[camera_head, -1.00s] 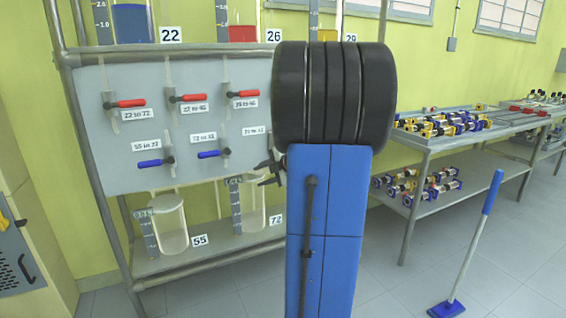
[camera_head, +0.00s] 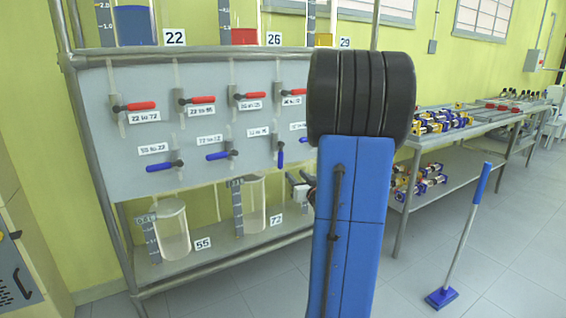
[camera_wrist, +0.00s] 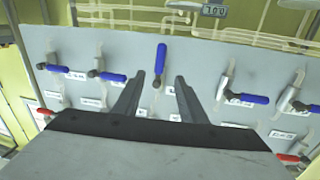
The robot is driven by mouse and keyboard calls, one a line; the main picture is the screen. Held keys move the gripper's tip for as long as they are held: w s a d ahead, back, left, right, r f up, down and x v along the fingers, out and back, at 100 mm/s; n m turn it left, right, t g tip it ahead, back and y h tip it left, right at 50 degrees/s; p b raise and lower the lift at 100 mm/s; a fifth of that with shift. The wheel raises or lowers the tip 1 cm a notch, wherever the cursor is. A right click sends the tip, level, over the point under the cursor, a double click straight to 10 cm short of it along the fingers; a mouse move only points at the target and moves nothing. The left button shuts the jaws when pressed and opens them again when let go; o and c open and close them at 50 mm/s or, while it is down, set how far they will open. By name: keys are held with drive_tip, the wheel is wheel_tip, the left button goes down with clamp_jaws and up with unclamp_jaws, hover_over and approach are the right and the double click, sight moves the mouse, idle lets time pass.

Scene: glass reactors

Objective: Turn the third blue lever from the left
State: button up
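The third blue lever from the left (camera_head: 280,155) hangs straight down on the grey panel (camera_head: 110,180). The first (camera_head: 160,167) and second (camera_head: 217,156) blue levers lie roughly level; a fourth (camera_head: 299,126) is partly hidden by my arm. The wrist view is upside down relative to the head view. There the third lever (camera_wrist: 161,58) points up, between and beyond my fingertips. My gripper (camera_wrist: 160,77) is open and empty. In the head view my gripper (camera_head: 297,184) is just below and right of the third lever, apparently clear of it.
Red levers (camera_head: 196,100) line the panel's upper row. Glass vessels (camera_head: 172,230) stand on the shelf below. A table (camera_head: 408,165) with blue and yellow parts is at right, with a blue-handled mop (camera_head: 468,235) on the floor before it. My arm covers the panel's right part.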

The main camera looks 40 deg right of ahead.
sight(281, 162)
drive_tip(key=x, duration=1.7)
drive_tip(key=shift+a, duration=0.1)
clamp_jaws()
